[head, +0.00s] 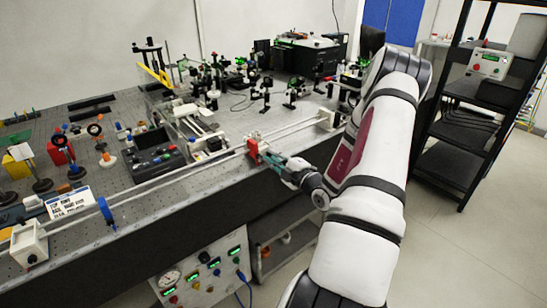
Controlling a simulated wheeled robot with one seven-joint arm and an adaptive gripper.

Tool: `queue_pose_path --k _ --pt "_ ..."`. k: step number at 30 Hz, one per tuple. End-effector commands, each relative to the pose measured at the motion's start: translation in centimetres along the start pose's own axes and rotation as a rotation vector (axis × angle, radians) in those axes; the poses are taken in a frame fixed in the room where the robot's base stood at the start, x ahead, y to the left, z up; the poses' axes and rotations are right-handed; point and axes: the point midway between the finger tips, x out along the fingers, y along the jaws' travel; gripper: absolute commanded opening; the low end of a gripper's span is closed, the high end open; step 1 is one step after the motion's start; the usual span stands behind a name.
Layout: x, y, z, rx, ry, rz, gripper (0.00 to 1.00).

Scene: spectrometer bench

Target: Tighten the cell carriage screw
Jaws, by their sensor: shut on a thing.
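The red carriage (253,150) sits on a long pale rail along the front edge of the bench. My gripper (283,169) is at the carriage's right side, with its tips close to it. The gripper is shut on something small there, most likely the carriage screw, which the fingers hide. My white arm reaches in from the lower right and covers part of the bench's right side.
The rail (190,182) runs between a white end block (30,243) at left and another (329,118) at right. Optical mounts crowd the bench behind it. A control panel (205,272) with a gauge is below the bench front. A black shelf rack (470,110) stands at right.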

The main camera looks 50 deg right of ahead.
Motion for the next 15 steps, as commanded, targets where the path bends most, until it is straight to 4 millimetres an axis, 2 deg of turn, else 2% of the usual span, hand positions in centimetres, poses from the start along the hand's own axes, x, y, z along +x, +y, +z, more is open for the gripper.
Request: queue_pose_path --k 2,3,4,15 --pt "-0.18 -0.34 0.11 0.003 -0.004 -0.009 0.00" --pt "-0.18 -0.35 0.11 0.003 -0.004 -0.009 0.17" --pt "-0.18 -0.34 0.11 0.003 -0.004 -0.009 0.22" --pt "-0.51 -0.13 0.10 0.000 -0.003 -0.004 0.22"
